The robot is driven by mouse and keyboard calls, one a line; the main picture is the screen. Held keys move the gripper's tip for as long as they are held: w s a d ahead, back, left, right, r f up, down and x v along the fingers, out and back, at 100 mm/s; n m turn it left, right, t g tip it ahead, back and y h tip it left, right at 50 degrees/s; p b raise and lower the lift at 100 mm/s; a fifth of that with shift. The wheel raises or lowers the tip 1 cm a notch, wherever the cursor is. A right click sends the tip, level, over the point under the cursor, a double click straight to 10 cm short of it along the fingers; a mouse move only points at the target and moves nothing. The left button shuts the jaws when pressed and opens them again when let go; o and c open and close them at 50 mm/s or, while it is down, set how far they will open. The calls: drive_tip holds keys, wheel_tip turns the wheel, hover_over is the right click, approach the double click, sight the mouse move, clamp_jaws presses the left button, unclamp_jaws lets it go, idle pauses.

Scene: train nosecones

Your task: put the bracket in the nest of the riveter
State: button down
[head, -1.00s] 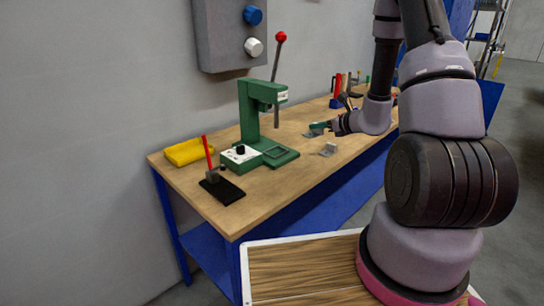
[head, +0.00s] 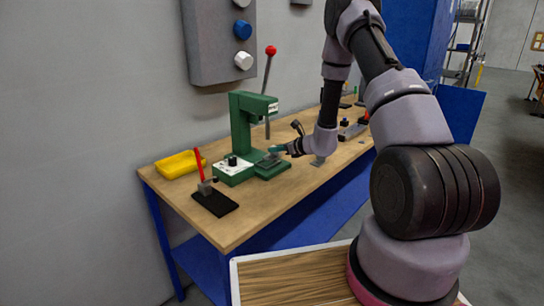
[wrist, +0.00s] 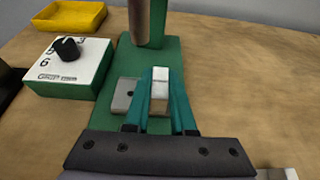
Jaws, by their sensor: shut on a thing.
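My gripper (head: 284,150) is over the base of the green riveter (head: 241,125). In the wrist view the teal fingers of my gripper (wrist: 160,76) are shut on a grey metal bracket (wrist: 124,92). One arm of the bracket stands between the fingers, and a flat flange with a hole sticks out to the left. The bracket is over the riveter's green base plate (wrist: 110,134), in front of the ram (wrist: 139,25). The nest is hidden under the bracket and gripper. I cannot tell whether the bracket touches it.
A control box with a black knob (wrist: 67,72) stands left of the base plate. A yellow tray (head: 180,164) and a black stand with a red handle (head: 214,202) are further left. Another grey bracket (head: 318,160) lies on the wooden bench (head: 262,213), right of the riveter.

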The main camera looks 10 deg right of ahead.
sight(272, 154)
drive_tip(key=shift+w+a, duration=0.65)
drive_tip(key=shift+w, duration=0.2)
drive_tip(key=shift+w+f, duration=0.1)
drive_tip(key=shift+f, duration=1.65)
drive_tip(key=shift+f, duration=0.1)
drive_tip(key=c, duration=0.8)
unclamp_jaws()
drive_tip(key=shift+o, duration=0.2)
